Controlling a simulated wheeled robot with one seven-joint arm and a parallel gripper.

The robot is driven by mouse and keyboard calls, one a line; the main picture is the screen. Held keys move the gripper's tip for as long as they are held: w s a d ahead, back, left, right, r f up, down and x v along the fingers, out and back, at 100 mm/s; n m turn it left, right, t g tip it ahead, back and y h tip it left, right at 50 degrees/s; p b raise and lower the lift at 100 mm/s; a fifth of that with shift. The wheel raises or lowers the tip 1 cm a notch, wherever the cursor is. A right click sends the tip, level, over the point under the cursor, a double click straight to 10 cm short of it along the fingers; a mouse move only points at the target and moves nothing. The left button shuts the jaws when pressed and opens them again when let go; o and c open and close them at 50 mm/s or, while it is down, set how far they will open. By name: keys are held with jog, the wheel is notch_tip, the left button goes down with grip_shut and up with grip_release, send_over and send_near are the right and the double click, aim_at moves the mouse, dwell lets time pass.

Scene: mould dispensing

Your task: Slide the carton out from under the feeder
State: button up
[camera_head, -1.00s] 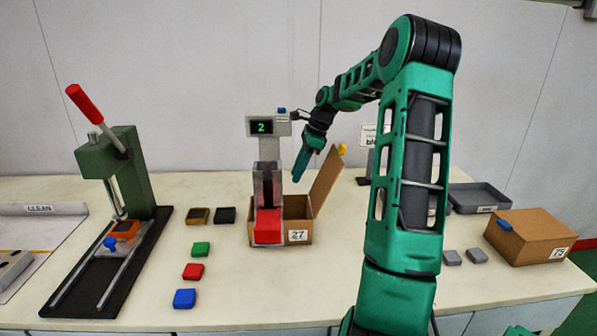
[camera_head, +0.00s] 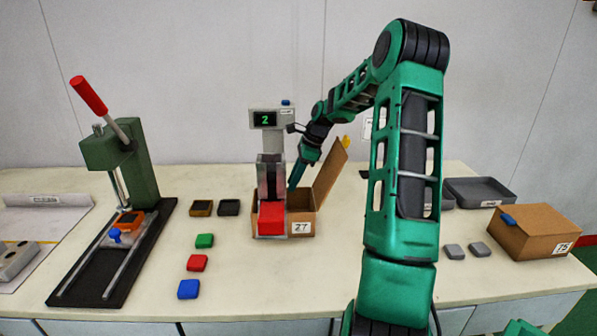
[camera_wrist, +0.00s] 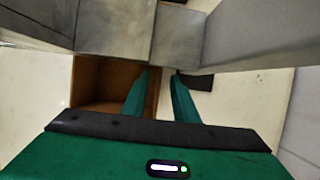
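An open brown carton labelled 27 (camera_head: 301,228) stands on the table under the feeder (camera_head: 270,178), its right flap raised and tilted outward. The feeder has a grey column and a display reading 2, with a red block (camera_head: 271,218) at its lower front. My gripper (camera_head: 293,186) points down at the carton, just right of the feeder column. In the wrist view my gripper (camera_wrist: 157,78) has its two green fingers apart, with a strip of brown carton wall (camera_wrist: 154,92) between or just below them. Whether they touch the wall cannot be told. Grey feeder parts cover the top of that view.
A press with a red lever (camera_head: 125,165) stands at the left. Green, red and blue blocks (camera_head: 197,263) lie between it and the carton. A closed carton labelled 75 (camera_head: 536,232) and a grey tray (camera_head: 480,191) are at the right. The table in front of carton 27 is clear.

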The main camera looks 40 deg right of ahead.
jog(key=shift+x, duration=1.8)
grip_shut()
